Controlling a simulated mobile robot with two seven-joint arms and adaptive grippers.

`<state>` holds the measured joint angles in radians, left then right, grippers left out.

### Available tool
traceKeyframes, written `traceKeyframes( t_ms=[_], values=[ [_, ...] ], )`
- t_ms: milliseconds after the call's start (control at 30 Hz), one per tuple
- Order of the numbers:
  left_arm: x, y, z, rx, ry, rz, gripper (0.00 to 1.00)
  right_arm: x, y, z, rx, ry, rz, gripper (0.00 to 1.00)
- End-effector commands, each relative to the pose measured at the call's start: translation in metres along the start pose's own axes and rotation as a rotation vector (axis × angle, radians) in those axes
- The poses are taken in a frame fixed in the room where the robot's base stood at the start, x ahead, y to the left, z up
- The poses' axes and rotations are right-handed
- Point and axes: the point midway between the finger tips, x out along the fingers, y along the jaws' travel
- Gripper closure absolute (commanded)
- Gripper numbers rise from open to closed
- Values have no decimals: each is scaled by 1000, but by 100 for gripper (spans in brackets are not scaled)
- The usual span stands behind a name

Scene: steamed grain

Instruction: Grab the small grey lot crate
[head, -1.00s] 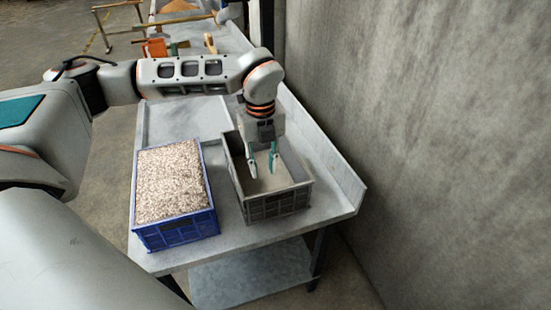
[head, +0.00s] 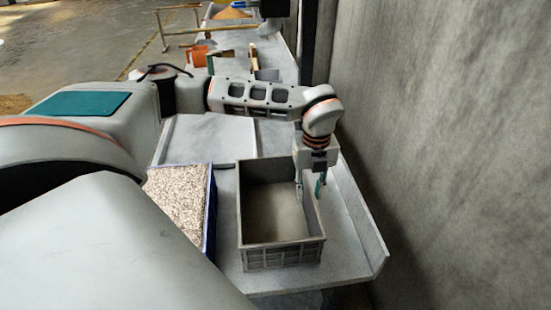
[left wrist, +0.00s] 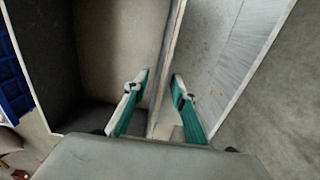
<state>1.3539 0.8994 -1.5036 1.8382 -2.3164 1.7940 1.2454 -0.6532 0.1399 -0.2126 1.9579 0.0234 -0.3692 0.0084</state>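The small grey crate (head: 282,256) stands on the metal table, empty inside as far as I can see. My left gripper (head: 310,188) is at the crate's right wall, pointing down. In the left wrist view the gripper (left wrist: 159,80) is open, with one teal-padded finger inside the crate and the other outside. The crate's wall (left wrist: 168,50) runs between the fingers, and a gap shows on the outer side. I cannot tell whether the inner finger touches it. My right gripper is not in view.
A blue crate (head: 211,218) full of pale grain stands just left of the grey crate, partly hidden by my arm. The table (head: 345,240) has a raised edge (head: 365,215) on the right, beside a concrete wall. An orange container (head: 197,56) and tools lie farther back.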

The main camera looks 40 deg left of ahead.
Motion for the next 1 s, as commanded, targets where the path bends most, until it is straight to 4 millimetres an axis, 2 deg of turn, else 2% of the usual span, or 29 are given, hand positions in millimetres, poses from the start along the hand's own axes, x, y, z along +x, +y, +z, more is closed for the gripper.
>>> traceKeyframes(
  t_ms=[100,200,467,600,1000],
  values=[
    [18,-1,-1,-1,1,2,74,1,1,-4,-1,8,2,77],
    [27,-1,-1,-1,1,2,74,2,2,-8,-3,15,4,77],
    [29,-1,-1,-1,0,0,74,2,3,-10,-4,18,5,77],
    [29,-1,-1,0,0,0,100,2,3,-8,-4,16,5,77],
    [28,-2,-1,-1,0,-1,100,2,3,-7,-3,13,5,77]
  ],
)
